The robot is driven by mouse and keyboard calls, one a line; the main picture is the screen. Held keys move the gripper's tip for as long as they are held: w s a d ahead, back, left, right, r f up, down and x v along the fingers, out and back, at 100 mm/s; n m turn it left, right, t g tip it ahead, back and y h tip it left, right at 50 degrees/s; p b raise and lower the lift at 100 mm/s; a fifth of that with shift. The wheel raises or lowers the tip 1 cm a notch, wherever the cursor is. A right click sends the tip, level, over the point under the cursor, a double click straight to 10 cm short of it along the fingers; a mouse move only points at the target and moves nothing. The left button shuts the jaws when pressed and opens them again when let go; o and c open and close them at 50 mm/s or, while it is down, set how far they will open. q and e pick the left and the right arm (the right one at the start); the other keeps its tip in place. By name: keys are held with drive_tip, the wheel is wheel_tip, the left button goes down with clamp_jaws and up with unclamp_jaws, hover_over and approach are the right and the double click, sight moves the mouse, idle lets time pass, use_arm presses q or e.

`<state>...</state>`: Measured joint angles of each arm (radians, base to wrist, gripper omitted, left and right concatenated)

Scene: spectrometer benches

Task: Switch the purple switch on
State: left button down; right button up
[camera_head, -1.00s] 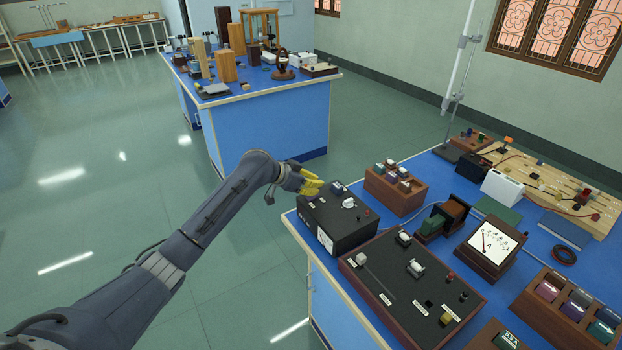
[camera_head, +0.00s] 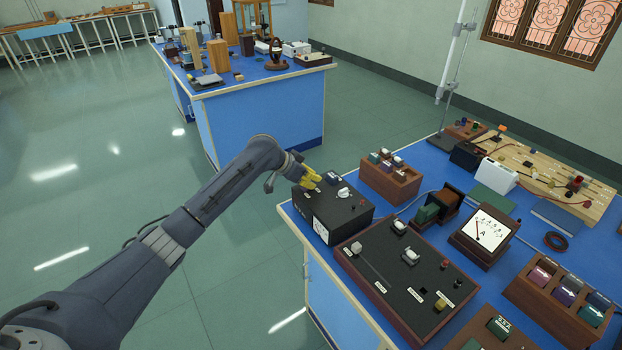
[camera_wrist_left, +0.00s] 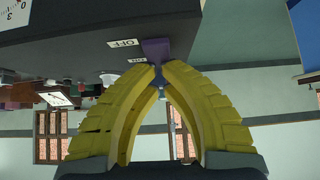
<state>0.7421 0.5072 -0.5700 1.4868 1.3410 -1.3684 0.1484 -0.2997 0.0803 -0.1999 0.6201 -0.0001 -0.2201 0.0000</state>
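The purple switch (camera_wrist_left: 156,48) shows in the left wrist view as a small purple block on a dark box, between an OFF label (camera_wrist_left: 123,43) and an ON label (camera_wrist_left: 137,61). In the head view it appears as a small dark bluish-purple piece (camera_head: 332,177) on top of the black box (camera_head: 345,212). My left gripper (camera_head: 315,176) is at the box's back left, close to the switch; its yellow fingertips (camera_wrist_left: 161,69) nearly meet right by the block. I cannot tell whether they touch it. Nothing shows held between them. My right gripper is out of view.
A white knob (camera_head: 344,193) stands on the black box beside the switch. A wooden block with several pieces (camera_head: 390,181) is behind it. A large wood-framed black panel (camera_head: 405,280) lies in front. Open floor is to the left.

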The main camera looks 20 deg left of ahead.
use_arm(q)
drive_tip(key=shift+w+f, duration=0.1)
drive_tip(key=shift+f, duration=0.05)
idle(0.3)
drive_tip(key=shift+a, duration=0.1)
drive_tip(key=shift+s+a+r, duration=0.2)
drive_tip(key=shift+s+a, duration=0.15)
drive_tip(key=shift+s, duration=0.25)
